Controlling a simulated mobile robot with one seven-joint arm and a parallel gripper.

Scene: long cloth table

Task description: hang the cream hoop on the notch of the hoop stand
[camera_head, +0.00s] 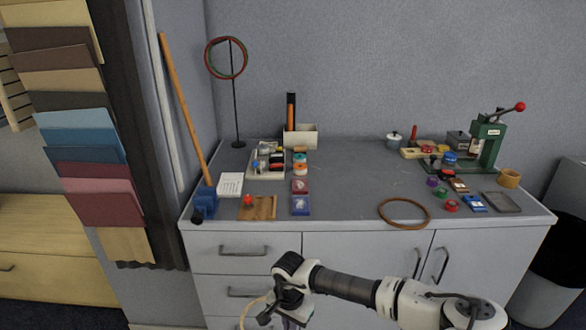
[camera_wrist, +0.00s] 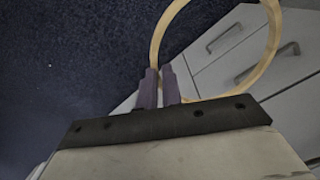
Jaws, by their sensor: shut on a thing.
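The cream hoop (camera_wrist: 274,38) is held in my gripper (camera_wrist: 160,85), between its two purple fingers in the wrist view. In the head view only a small cream arc (camera_head: 248,308) shows beside my gripper (camera_head: 279,310), in front of the cabinet and below the tabletop. The hoop stand (camera_head: 235,105) is a thin dark pole at the back left of the table. A red and a green hoop show at its top. The notch is too small to make out. My gripper is well apart from the stand.
A brown hoop (camera_head: 404,225) lies flat near the table's front edge. A wooden pole (camera_head: 185,110) leans at the left, near the stand. A white box (camera_head: 300,137), small tins and a green press (camera_head: 487,145) stand on the table. The table's middle is fairly clear.

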